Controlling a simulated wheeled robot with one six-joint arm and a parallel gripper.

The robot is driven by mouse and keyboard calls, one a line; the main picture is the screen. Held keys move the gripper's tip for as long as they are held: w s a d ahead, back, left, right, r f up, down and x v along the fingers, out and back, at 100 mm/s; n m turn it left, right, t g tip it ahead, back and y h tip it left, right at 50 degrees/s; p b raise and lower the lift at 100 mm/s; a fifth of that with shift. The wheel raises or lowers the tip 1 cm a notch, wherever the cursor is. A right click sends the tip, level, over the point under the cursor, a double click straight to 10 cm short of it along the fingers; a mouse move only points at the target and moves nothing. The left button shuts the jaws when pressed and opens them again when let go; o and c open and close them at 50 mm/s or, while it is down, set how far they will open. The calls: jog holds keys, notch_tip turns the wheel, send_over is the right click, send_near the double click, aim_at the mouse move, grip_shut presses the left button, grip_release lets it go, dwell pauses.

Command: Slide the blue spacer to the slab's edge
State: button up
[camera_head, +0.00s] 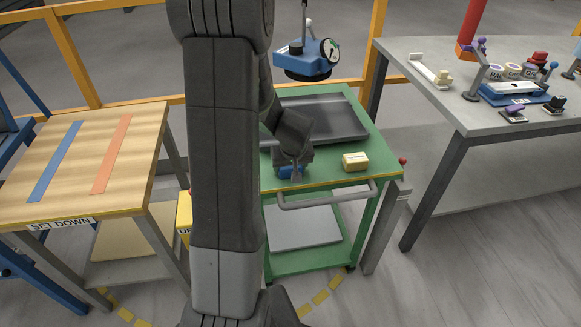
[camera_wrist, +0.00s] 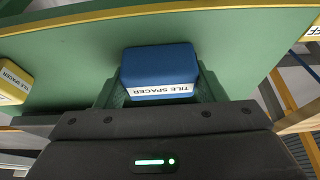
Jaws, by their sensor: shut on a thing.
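The blue spacer (camera_wrist: 158,66), a small block labelled "TILE SPACER", sits between the fingers of my gripper (camera_wrist: 158,92) in the wrist view. In the head view the spacer (camera_head: 285,173) shows only partly, low at the front left of the green cart top (camera_head: 334,172), close to its yellow-trimmed front edge. My gripper (camera_head: 291,171) comes down over it and is shut on it. A dark grey slab (camera_head: 335,128) lies on the cart behind the gripper. My arm hides its left part.
A yellow spacer block (camera_head: 355,161) stands to the right on the cart top. A blue device with a dial (camera_head: 308,58) hangs above the slab. A wooden set-down table (camera_head: 75,190) with blue and orange strips is at left; a grey workbench (camera_head: 465,110) is at right.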

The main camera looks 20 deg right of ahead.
jog(key=shift+w+d+p, duration=0.1)
jog(key=shift+w+d, duration=0.15)
jog(key=shift+w, duration=0.75)
jog(key=shift+w+d+p, duration=0.1)
jog(key=shift+w+d, duration=0.15)
jog(key=shift+w, duration=0.8)
jog(key=shift+w+d+p, duration=0.1)
jog(key=shift+w+d, duration=0.15)
jog(key=shift+w, duration=0.75)
jog(key=o, duration=1.1)
jog(key=shift+r, duration=0.1)
jog(key=v, duration=1.3)
jog(key=shift+s+a+r, duration=0.1)
jog(key=shift+s+r, duration=0.1)
jog(key=shift+f, duration=0.15)
